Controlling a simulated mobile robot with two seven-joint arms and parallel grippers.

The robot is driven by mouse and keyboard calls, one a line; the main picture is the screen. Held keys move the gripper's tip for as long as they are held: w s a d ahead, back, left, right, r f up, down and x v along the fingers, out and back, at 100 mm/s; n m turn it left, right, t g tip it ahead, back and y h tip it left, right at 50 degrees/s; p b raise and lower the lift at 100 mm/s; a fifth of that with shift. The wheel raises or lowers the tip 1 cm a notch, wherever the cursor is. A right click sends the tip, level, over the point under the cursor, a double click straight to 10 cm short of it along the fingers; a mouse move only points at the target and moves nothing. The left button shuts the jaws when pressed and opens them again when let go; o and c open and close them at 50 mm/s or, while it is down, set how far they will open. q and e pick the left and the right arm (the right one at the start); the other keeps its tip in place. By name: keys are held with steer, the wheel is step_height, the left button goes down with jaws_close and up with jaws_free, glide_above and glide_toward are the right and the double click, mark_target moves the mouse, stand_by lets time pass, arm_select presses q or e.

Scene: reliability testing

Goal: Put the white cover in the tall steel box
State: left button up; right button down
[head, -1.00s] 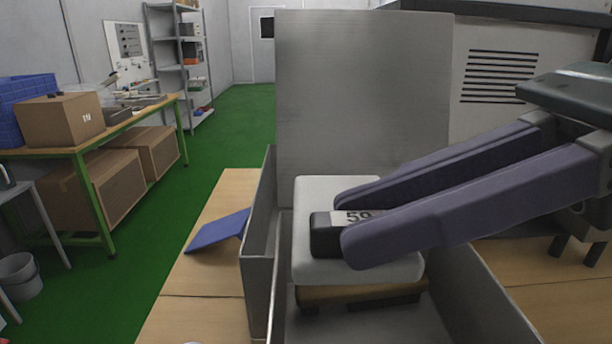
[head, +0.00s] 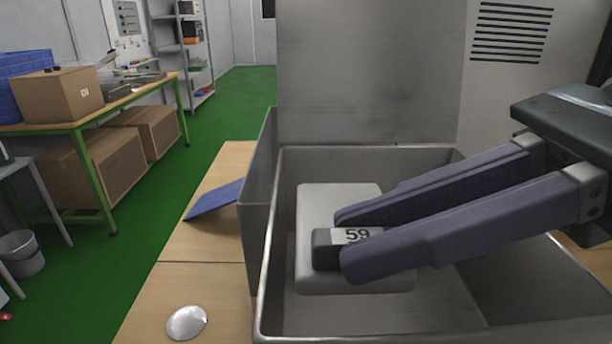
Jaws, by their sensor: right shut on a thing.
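The white cover (head: 312,205) is a pale, rounded square plate with a dark block on top that carries a label reading 59. My right gripper (head: 345,243) comes in from the right, its two long purple fingers shut on that dark block. The cover is inside the outline of the steel box (head: 264,270), a grey open-topped box with a tall back panel (head: 365,75). Whether the cover touches the box floor I cannot tell. My left gripper is out of view.
A wooden table (head: 180,285) bears the box, with a blue angled piece (head: 213,201) and a white mouse-like object (head: 187,322) left of it. A green-legged bench (head: 95,115) with cardboard boxes stands further left. The green floor (head: 235,105) between is clear.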

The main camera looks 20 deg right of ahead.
steer(key=c, duration=0.7)
jaws_free()
steer(key=shift+c, duration=0.2)
steer(key=shift+d, duration=0.25)
steer(key=b+v, duration=0.2)
steer(key=v, duration=0.7)
steer(key=shift+d+r, duration=0.15)
steer(key=shift+d, duration=0.05)
steer(key=shift+s, duration=0.15)
